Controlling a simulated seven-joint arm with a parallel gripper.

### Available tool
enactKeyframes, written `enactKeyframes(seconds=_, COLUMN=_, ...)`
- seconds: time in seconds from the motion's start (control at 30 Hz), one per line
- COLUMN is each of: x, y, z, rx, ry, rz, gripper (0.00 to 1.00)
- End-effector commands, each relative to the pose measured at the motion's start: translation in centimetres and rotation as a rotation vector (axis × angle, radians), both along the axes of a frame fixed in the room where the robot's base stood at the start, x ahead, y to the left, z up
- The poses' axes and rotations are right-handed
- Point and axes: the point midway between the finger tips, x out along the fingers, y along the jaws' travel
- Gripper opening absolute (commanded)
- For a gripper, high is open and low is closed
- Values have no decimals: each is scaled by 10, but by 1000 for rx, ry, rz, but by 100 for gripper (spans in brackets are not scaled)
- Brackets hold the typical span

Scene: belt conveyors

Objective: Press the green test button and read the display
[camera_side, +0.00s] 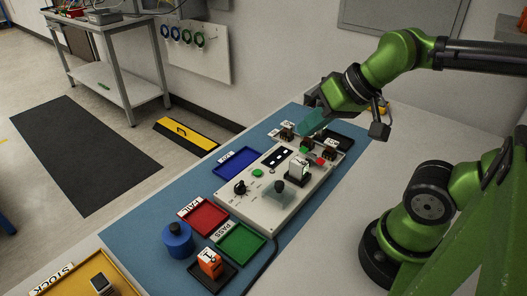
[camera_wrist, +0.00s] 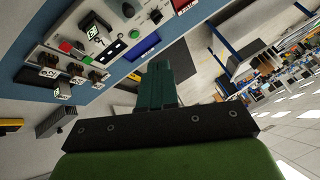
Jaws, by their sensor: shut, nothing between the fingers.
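A white test panel (camera_side: 228,200) lies on the blue mat. A smaller green button (camera_side: 304,149) sits beside a red button (camera_side: 320,161). I cannot tell which green button is the test one. The display has pale marks too small to read. My gripper (camera_side: 312,122), with teal fingers, is shut and empty above the panel's far end, apart from the buttons.
A block with a white top (camera_side: 298,170) and a dark knob (camera_side: 279,186) stand up from the panel. Small labelled parts (camera_side: 287,134) stand at its far end. Blue (camera_side: 233,163), red (camera_side: 198,214) and green trays (camera_side: 240,242) lie left and in front.

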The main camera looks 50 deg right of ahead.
Motion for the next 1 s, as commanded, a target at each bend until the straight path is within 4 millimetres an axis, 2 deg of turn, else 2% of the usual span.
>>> enactKeyframes(seconds=0.23, x=10, y=-7, z=-23, rx=41, ry=108, rz=-54, gripper=0)
enactKeyframes(seconds=0.37, x=28, y=-7, z=-43, rx=231, ry=235, rz=-236, gripper=0)
enactKeyframes(seconds=0.57, x=66, y=-7, z=-74, rx=687, ry=462, rz=-785, gripper=0)
enactKeyframes(seconds=0.8, x=114, y=-23, z=-105, rx=1219, ry=685, rz=-1532, gripper=0)
enactKeyframes(seconds=1.0, x=143, y=-37, z=-113, rx=1583, ry=804, rz=-2011, gripper=0)
